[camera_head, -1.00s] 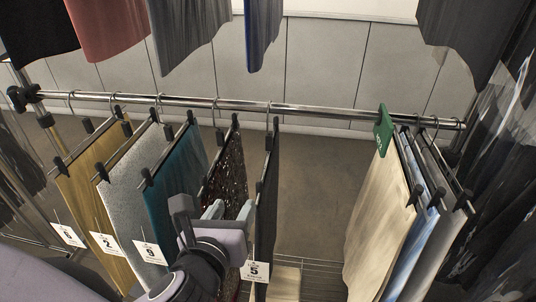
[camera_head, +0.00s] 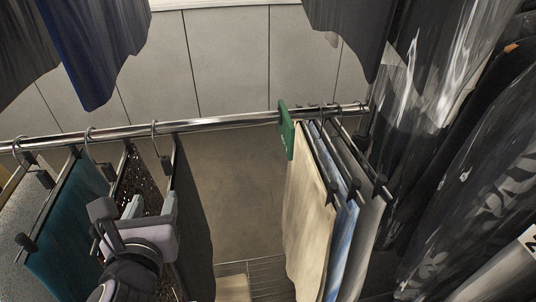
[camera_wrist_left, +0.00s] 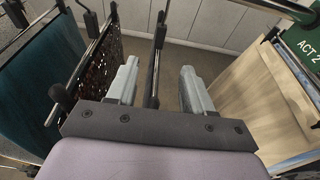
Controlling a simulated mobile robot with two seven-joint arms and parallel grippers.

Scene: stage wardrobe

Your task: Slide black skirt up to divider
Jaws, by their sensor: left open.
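The black skirt (camera_head: 194,225) hangs from the rail at the right end of the left group of garments. The green divider (camera_head: 286,130) sits on the rail to its right, at the left edge of a cream garment, with a bare stretch of rail between. The divider also shows in the left wrist view (camera_wrist_left: 302,45), reading "ACT 2". My left gripper (camera_head: 150,206) is open beside the skirt. In the left wrist view, the dark hanger (camera_wrist_left: 152,75) stands edge-on between its spread fingers, apart from both. My right gripper is not in view.
The chrome rail (camera_head: 222,123) runs across the view. A sequinned garment (camera_head: 140,176) and a teal garment (camera_head: 68,225) hang left of the skirt. The cream garment (camera_head: 308,225), a blue one and a grey one hang past the divider. Dark plastic-covered clothes crowd the right.

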